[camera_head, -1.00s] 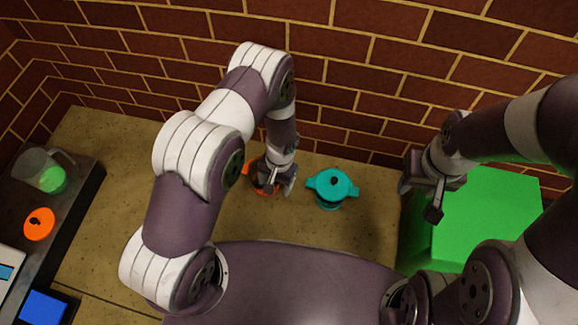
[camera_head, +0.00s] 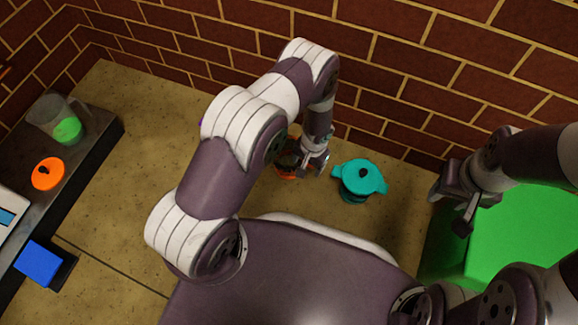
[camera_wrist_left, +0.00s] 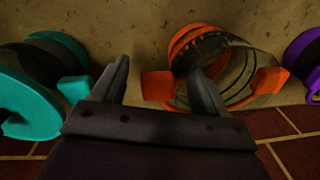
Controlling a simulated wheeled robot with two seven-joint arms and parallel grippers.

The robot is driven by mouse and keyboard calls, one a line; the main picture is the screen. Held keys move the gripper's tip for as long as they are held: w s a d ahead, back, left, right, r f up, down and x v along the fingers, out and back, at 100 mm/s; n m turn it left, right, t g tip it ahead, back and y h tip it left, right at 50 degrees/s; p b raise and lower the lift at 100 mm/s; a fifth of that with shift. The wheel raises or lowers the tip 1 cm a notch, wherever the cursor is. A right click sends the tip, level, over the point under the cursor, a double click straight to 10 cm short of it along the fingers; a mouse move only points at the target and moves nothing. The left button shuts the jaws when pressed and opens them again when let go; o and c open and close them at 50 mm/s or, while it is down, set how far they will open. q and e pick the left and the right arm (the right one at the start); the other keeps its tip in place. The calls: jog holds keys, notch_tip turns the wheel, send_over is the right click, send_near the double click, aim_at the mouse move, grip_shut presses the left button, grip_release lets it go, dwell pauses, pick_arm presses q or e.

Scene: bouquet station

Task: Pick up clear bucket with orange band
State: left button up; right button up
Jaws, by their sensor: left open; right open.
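The clear bucket with orange band (camera_wrist_left: 238,72) shows large in the left wrist view, with orange tabs at its rim. In the head view the bucket (camera_head: 286,171) stands by the wall, partly hidden by my left arm. My left gripper (camera_wrist_left: 160,82) is open. One finger overlaps the bucket's opening and an orange tab shows between the fingers; I cannot tell whether they touch. In the head view my left gripper (camera_head: 314,166) is just right of the bucket. My right gripper (camera_head: 458,205) is open and empty beside the green box.
A teal pot (camera_head: 360,182) stands close right of my left gripper. A purple-rimmed item (camera_wrist_left: 305,62) lies beyond the bucket. A green box (camera_head: 520,235) is at the right. A pitcher (camera_head: 60,120) and orange lid (camera_head: 47,173) are at the left. A brick wall (camera_head: 400,70) borders the counter.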

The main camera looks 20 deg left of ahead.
pick_arm(q)
jog(key=shift+r, duration=0.1)
jog(key=c, duration=1.2)
